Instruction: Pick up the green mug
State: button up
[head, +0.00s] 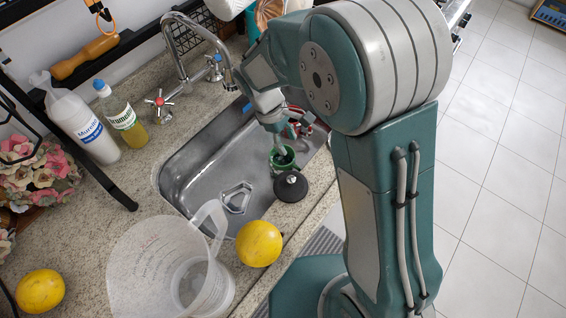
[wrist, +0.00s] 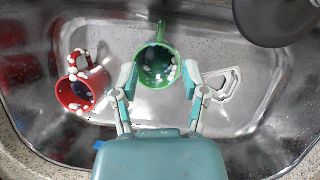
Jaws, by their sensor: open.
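The green mug (head: 285,161) is in the steel sink, partly hidden by my gripper (head: 279,137) in the head view. In the wrist view the green mug (wrist: 157,54) lies in the middle, its open mouth facing the camera and its handle pointing up the picture. Pale patches show in and on it. My gripper (wrist: 159,74) is open, with one finger on each side of the mug's mouth. I cannot tell whether either finger touches it.
A steel triangular piece (wrist: 221,86) lies right. A dark round lid-like object (head: 290,186) is near the sink's front edge. The faucet (head: 178,50), clear jug (head: 150,262) and yellow fruit (head: 259,244) surround the sink.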

aim_at(299, 169)
jog(key=x, duration=1.1)
jog(key=shift+s, duration=0.15)
grip_shut()
